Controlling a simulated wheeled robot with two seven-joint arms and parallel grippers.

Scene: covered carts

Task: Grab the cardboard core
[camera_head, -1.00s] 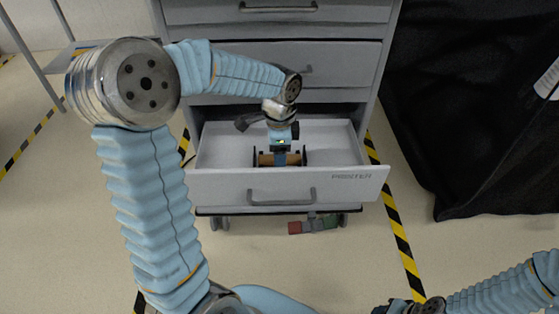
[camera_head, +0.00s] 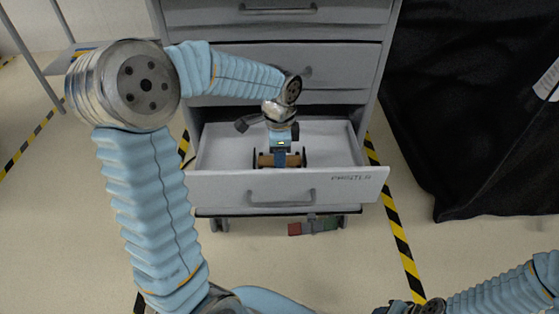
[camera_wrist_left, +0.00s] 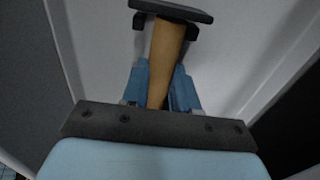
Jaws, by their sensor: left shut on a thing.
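The cardboard core (camera_head: 265,160) is a brown tube with dark discs at its ends, lying crosswise in the open drawer (camera_head: 225,187). My left gripper (camera_head: 281,160) reaches down into the drawer and is shut on the middle of the core. In the left wrist view, the brown core (camera_wrist_left: 166,52) runs between the blue fingers of the gripper (camera_wrist_left: 160,88), with a dark disc at its far end. The near end of the core is hidden behind the gripper body. My right arm shows at the lower right, but its fingers are out of view.
Shut drawers (camera_head: 335,60) of the grey cabinet stand above and behind the open one. The open drawer's walls surround the core, with bare floor to either side of it. A black-covered cart (camera_head: 470,110) stands at the right. Yellow-black tape (camera_head: 402,240) marks the floor.

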